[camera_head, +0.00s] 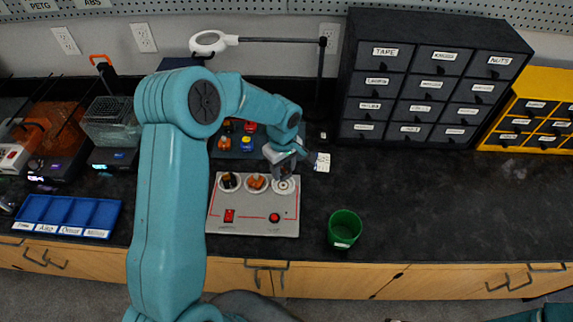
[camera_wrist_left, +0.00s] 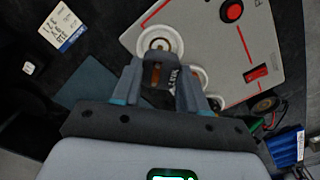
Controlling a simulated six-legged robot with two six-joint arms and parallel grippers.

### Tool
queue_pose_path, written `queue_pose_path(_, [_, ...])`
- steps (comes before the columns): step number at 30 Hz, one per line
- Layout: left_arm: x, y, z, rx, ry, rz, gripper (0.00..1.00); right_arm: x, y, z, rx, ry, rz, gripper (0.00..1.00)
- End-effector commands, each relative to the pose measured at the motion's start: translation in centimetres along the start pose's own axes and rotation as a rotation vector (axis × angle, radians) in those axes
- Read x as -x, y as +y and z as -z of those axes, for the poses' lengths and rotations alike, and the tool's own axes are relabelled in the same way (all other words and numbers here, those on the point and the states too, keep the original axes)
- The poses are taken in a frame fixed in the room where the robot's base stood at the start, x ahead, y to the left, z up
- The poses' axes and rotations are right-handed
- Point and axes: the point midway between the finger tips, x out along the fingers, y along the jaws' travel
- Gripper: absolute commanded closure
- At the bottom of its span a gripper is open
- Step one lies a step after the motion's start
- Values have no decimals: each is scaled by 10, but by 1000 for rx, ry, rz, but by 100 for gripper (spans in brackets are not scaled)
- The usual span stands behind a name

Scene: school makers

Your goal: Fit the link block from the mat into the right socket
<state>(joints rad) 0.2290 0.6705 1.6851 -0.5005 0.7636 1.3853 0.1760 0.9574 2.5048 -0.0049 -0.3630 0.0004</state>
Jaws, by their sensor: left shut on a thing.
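The grey board (camera_head: 252,204) carries three white round sockets in a row along its far edge. The left socket (camera_head: 228,181) holds a dark piece and the middle one (camera_head: 256,183) an orange piece. The right socket (camera_head: 284,187) looks empty and also shows in the left wrist view (camera_wrist_left: 160,42). My left gripper (camera_head: 281,168) is just above and behind it, shut on a small dark and orange-brown block (camera_wrist_left: 156,75) with a printed label. The block's lower end is hard to see, and I see it apart from the socket's centre. My right gripper is out of view.
The dark blue mat (camera_head: 232,154) behind the board holds several coloured pieces. A green cup (camera_head: 344,229) stands right of the board. A white card (camera_head: 322,162) lies behind it. Drawer cabinets (camera_head: 425,80) stand at the back. The counter at right is clear.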

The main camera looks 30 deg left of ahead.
Motion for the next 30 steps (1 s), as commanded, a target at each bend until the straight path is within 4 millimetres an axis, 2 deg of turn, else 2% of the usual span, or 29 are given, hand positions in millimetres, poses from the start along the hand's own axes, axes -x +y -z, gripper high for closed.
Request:
queue_pose_path(6, [-29, 0, 0, 0, -2, 1, 86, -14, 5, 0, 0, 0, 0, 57])
queue_pose_path(10, [-39, 1, 0, 0, -1, -1, 86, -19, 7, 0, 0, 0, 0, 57])
queue_pose_path(30, [-42, 2, -1, 0, -1, -1, 86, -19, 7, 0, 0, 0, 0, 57])
